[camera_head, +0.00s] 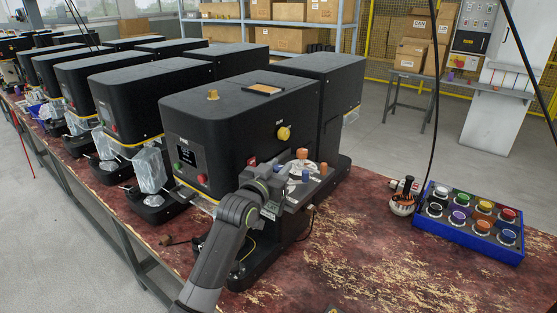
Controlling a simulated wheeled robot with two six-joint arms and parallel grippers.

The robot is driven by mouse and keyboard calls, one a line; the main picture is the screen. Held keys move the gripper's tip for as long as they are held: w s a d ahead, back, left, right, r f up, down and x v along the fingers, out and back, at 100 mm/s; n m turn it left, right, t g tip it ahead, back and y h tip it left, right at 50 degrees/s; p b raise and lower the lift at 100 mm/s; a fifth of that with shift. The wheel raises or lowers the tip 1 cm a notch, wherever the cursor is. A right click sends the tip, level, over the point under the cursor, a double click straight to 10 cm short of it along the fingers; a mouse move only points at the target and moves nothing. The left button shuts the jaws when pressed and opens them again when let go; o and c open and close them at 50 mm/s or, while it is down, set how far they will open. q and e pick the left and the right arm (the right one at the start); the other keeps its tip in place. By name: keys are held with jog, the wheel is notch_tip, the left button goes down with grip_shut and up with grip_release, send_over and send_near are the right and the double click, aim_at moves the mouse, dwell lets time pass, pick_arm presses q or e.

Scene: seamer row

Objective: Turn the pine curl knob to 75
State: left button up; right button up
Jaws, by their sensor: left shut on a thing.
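My left gripper (270,186) reaches in from the bottom and is shut at the lower front side of the nearest black machine (215,125). What it grips is mostly hidden by its own fingers and wrist; it appears to be the curl knob, but its label and pointer cannot be read. A yellow knob (284,133) sits higher on the same side, apart from the gripper. A small red part (252,161) shows just above the gripper. My right gripper is not in view.
Beside the gripper is a grey plate (316,186) with orange and blue pieces. A blue tray (470,243) of several coloured round lids stands at the right, next to a white-and-dark round item (403,204).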

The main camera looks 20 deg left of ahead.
pick_arm(q)
jog(key=shift+d+r+n+y+p, duration=0.1)
jog(key=shift+n+y+p, duration=0.45)
jog(key=shift+y, duration=0.35)
jog(key=shift+n+y, duration=0.35)
jog(key=shift+y, duration=0.15)
jog(key=n+y+b, duration=0.1)
jog(key=y, duration=0.1)
jog(key=shift+f+n+y+b, duration=0.25)
jog(key=shift+n+y+b, duration=0.1)
jog(key=shift+n+y, duration=0.05)
jog(key=n+g+y+b, duration=0.2)
jog(key=n+y+b, duration=0.1)
jog(key=y+b, duration=0.1)
jog(key=n+g+y+b, duration=0.1)
jog(key=n+y+b, duration=0.2)
jog(key=b, duration=0.4)
jog(key=shift+f+g+y, duration=0.1)
jog(key=shift+g+y, duration=0.3)
jog(key=shift+y, duration=0.4)
jog(key=shift+r+n+g+y+b, duration=0.2)
jog(key=shift+n+g+y+b, duration=0.65)
jog(key=shift+b, duration=0.35)
jog(key=o, duration=1)
jog(key=shift+c, duration=0.2)
